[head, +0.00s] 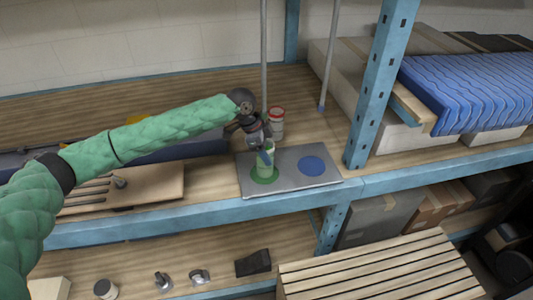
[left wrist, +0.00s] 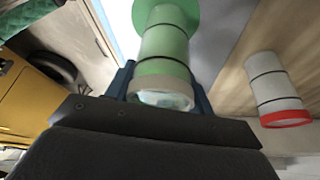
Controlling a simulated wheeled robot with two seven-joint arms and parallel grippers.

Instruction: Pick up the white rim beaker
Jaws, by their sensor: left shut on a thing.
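My right gripper is not in view.
A white beaker with a red rim (head: 277,126) stands just behind the plate; it also shows in the left wrist view (left wrist: 274,88). A blue disc (head: 312,166) on the plate is bare. A blue shelf post (head: 378,90) and a thin grey pole (head: 264,55) rise nearby.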

